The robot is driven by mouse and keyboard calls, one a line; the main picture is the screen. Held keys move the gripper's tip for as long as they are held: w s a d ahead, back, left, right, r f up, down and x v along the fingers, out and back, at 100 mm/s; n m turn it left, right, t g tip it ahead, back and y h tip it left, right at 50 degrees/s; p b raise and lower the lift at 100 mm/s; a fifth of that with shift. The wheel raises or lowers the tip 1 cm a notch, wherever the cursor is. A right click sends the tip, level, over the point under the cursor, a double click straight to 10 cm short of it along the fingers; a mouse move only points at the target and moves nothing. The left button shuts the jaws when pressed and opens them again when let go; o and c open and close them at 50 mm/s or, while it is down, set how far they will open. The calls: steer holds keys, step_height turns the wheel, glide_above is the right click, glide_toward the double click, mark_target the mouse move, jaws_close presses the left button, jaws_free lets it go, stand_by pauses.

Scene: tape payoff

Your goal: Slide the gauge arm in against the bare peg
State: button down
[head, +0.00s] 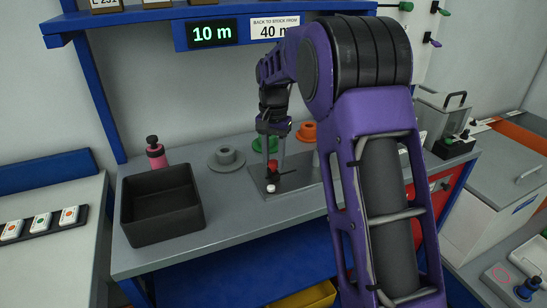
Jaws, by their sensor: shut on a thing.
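My gripper (275,164) reaches down over a dark grey base plate (257,184) on the bench. Its fingers are shut on a small red knob (272,166), which looks like the handle of the gauge arm. A thin dark bar (288,172) runs right from near the knob, low over the plate; I cannot tell how it joins the knob. A white round button (273,188) sits at the plate's front left corner. I cannot make out the bare peg; my arm hides the plate's right side.
A black open bin (160,236) stands at the front left, with a pink bottle (156,153) behind it. Grey (226,158), green (262,143) and orange (306,131) flanged pieces stand behind the plate.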

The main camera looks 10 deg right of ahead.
stand_by(0.4)
steer(key=d+p, duration=0.1)
steer(key=d, duration=0.1)
steer(key=w+d+p, duration=0.1)
steer(key=d, duration=0.1)
steer(key=w+d+p, duration=0.1)
steer(key=d, duration=0.1)
steer(key=shift+d+r, duration=0.15)
steer(key=shift+d, duration=0.2)
steer(key=shift+w+d, duration=0.1)
steer(key=shift+d, duration=0.3)
steer(key=c, duration=0.5)
jaws_free()
steer(key=shift+c, duration=0.2)
step_height(320, 180, up, 17)
steer(key=p, duration=0.3)
